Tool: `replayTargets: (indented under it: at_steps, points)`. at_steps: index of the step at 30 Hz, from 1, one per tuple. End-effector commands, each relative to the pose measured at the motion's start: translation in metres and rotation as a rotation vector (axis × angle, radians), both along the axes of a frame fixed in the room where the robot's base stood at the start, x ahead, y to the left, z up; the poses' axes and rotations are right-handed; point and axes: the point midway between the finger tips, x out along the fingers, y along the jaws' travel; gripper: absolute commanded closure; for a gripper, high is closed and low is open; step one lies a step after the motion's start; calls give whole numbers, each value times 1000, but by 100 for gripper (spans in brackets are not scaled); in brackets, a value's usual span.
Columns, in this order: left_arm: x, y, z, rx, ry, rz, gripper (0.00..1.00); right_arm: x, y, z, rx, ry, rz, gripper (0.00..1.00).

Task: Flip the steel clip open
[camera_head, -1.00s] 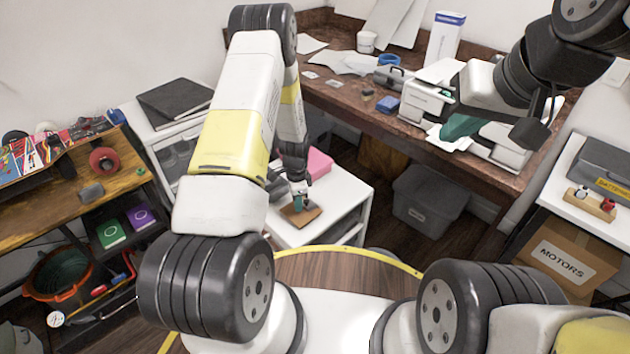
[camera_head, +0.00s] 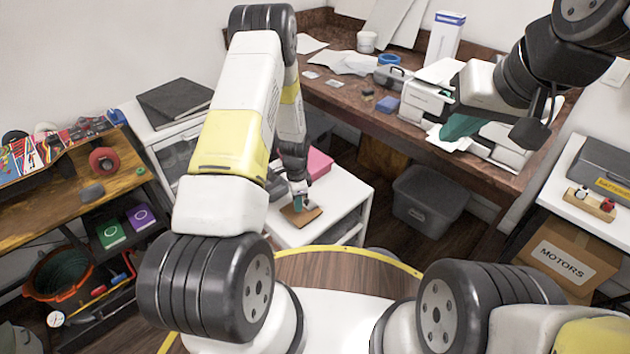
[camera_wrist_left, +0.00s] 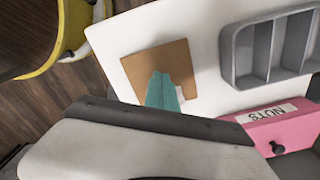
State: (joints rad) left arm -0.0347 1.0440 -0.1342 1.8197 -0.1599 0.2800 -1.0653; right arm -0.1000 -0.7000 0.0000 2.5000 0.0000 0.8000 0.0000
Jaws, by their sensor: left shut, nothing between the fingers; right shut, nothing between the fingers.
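My left gripper (camera_head: 299,198) has shut teal fingers and points down over a small brown board (camera_head: 311,214) on the white cabinet top. In the left wrist view the teal fingertips (camera_wrist_left: 163,84) are together over the brown board (camera_wrist_left: 146,60). A small light piece shows at the board's edge by the fingers in that view, too small to identify. I cannot make out the steel clip; it may be hidden behind the fingers. My right gripper (camera_head: 462,128) is shut, teal, and held up in front of the workbench at the right, far from the board.
The white cabinet (camera_head: 345,196) bears the board. A pink drawer box labelled NUTS (camera_wrist_left: 280,125) and a grey divided tray (camera_wrist_left: 262,50) stand close to the left gripper. A grey bin (camera_head: 430,195) sits on the floor to the right. The cabinet's front right top is clear.

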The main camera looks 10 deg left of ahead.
Motion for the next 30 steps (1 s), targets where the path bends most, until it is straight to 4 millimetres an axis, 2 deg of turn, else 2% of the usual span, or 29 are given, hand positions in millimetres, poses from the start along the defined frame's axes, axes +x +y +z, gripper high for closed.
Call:
replayTargets:
  at_steps: [30]
  points:
    - [25, -20, 0, -1, -3, -1, 100, 0, 0, 0, 0, 0, 0, 100]
